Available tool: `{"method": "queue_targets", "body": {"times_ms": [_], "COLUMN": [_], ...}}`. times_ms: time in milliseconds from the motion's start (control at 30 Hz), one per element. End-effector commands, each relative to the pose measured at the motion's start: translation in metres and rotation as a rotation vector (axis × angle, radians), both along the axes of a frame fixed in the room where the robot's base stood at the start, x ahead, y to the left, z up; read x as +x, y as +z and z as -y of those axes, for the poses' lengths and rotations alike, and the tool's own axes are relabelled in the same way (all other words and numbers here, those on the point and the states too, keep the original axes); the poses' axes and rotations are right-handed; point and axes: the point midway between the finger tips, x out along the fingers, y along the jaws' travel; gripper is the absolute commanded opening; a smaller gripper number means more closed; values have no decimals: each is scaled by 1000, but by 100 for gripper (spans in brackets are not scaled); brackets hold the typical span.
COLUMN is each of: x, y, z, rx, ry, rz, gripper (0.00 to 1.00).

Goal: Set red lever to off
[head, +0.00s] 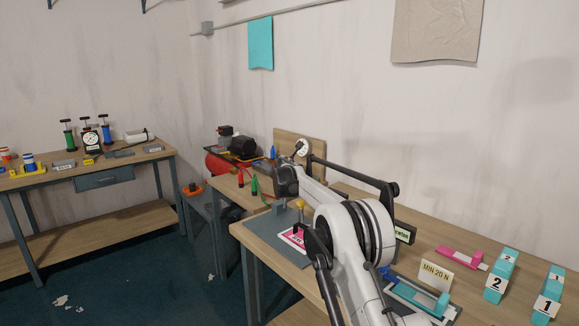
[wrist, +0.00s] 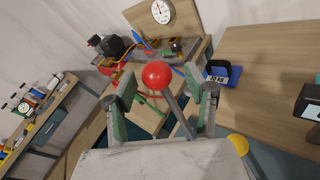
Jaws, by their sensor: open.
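The red lever (wrist: 157,74) shows in the wrist view as a red ball on a grey rod slanting down to the right. My gripper (wrist: 160,95) is open, with one greenish finger on each side of the lever. The ball appears between or just beyond the fingertips, and I cannot tell whether either finger touches the rod. The lever's base is hidden behind my gripper's body. In the head view my arm covers the area, and I cannot make out the red ball there.
A yellow knob (wrist: 238,143) stands close to the right of my gripper. A blue holder (wrist: 222,74) sits on the wooden bench (wrist: 270,60). In the head view, a pink-edged card (head: 293,238) and numbered turquoise blocks (head: 496,284) are on the bench. A red compressor (head: 217,163) stands behind.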

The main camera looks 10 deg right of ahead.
Motion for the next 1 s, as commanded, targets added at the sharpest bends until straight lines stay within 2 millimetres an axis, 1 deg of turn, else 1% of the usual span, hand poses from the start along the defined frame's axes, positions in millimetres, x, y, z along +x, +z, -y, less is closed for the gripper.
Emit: {"method": "queue_targets", "body": {"times_ms": [600, 800, 1000], "x": [-73, -87, -90], "y": [15, 18, 18], "z": [-11, -13, -13], "rx": [-1, -1, 0], "ry": [-5, -6, -6], "rz": [-1, -1, 0], "gripper": [49, 49, 49]}}
